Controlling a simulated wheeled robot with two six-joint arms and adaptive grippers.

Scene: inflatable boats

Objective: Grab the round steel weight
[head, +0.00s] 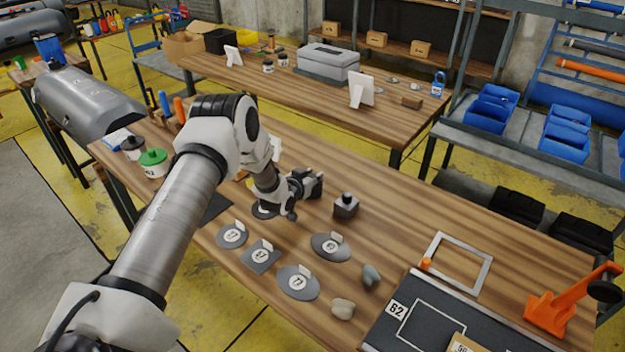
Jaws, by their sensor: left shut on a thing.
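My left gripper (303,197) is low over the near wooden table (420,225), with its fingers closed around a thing. The fingers and wrist hide most of this thing, so its shape is hard to make out; no other round steel weight stands in plain sight. A dark, blocky weight with a knob on top (346,206) stands upright just right of the gripper, apart from it. My right gripper is not in view.
Several dark flat plates with numbered labels (297,287) lie in front of the gripper. Two stones (343,309) lie nearby. A dark board (435,330), a grey frame (484,272) and an orange tool (553,312) are at right. A green-lidded tub (153,164) stands left.

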